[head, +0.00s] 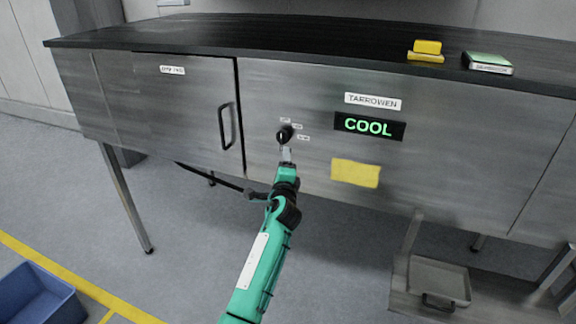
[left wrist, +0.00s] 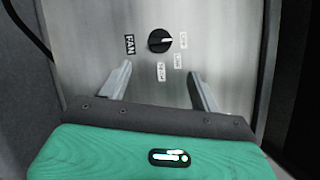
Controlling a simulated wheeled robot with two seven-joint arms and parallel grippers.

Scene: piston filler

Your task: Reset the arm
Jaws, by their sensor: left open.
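My left gripper (head: 286,150) is at the end of the green left arm, which reaches up from the bottom of the head view to the steel cabinet front. In the left wrist view the gripper (left wrist: 160,72) is open, with its two grey fingers apart and nothing between them. A black round knob (head: 285,133) is on the panel just beyond the fingertips. In the left wrist view the knob (left wrist: 160,41) sits above the gap, clear of both fingers, with a FAN label and several small labels around it. My right gripper is not in view.
A cabinet door handle (head: 227,126) is left of the knob. A lit COOL display (head: 369,126) and a yellow note (head: 355,173) are to its right. A yellow block (head: 427,48) and a green-topped box (head: 488,63) stand on the dark counter. A blue bin (head: 40,296) is on the floor.

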